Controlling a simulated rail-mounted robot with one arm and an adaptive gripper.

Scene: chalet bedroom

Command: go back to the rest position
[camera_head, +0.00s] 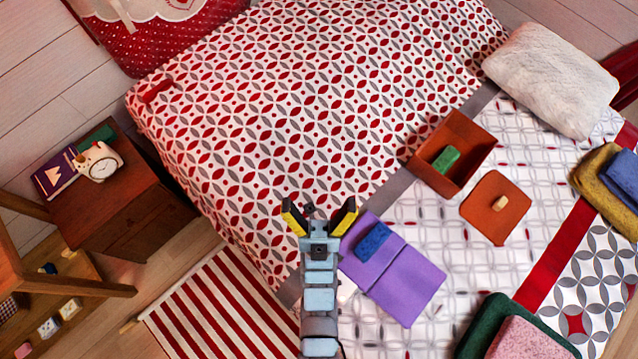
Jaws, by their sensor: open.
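My gripper (319,212) is open and empty, its two yellow-and-black fingers spread apart. How high the gripper is above the bed I cannot tell.
A white pillow (550,80), folded towels (607,180) and a nightstand (135,200) stand around.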

